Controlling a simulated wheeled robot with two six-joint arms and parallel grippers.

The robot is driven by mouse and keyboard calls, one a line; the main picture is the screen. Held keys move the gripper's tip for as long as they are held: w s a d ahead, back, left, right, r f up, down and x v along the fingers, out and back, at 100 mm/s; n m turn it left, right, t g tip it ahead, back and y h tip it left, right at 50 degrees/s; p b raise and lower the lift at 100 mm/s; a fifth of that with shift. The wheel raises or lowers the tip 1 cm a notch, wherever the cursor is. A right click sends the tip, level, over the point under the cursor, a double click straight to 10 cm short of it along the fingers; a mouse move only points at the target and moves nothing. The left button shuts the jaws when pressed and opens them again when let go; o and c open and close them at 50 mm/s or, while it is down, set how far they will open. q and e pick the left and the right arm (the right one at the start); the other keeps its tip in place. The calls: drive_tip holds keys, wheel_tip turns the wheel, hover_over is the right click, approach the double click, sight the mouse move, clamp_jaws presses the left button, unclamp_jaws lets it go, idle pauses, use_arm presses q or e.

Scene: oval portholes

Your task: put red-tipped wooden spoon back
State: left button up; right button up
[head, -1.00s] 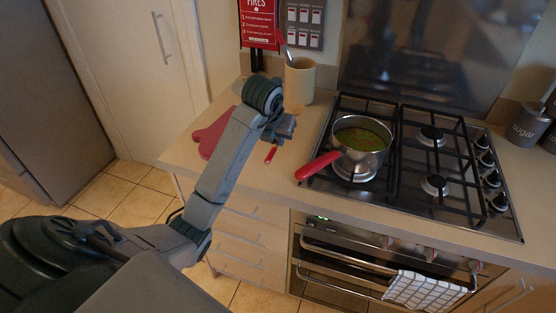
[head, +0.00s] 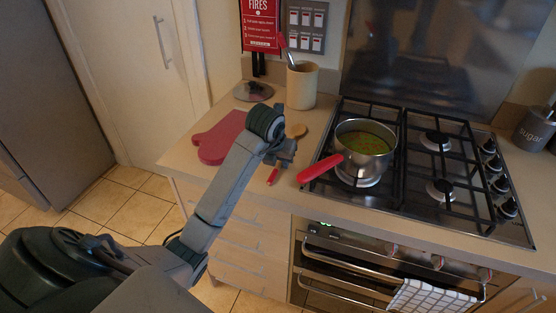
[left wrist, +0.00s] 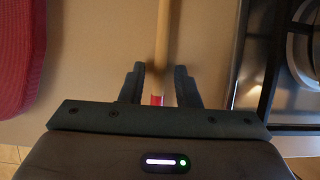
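The wooden spoon has its round bowl (head: 297,130) towards the crock and its red tip (head: 273,177) towards the counter's front edge. My left gripper (head: 281,152) is over its handle and hides the middle part. In the left wrist view the wooden handle (left wrist: 162,40) runs between the two fingers, with its red part near the palm and a gap on either side, so the fingers look open. I cannot tell whether the spoon touches the counter. A beige utensil crock (head: 301,88) stands behind, holding a metal-handled utensil. My right gripper is not in view.
A red mitt-shaped board (head: 220,138) lies on the counter (head: 190,172) left of the gripper. To the right, a pot of soup (head: 365,145) stands on the gas hob (head: 420,190), its red handle (head: 320,168) pointing at the gripper. A red sign (head: 260,25) stands behind.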

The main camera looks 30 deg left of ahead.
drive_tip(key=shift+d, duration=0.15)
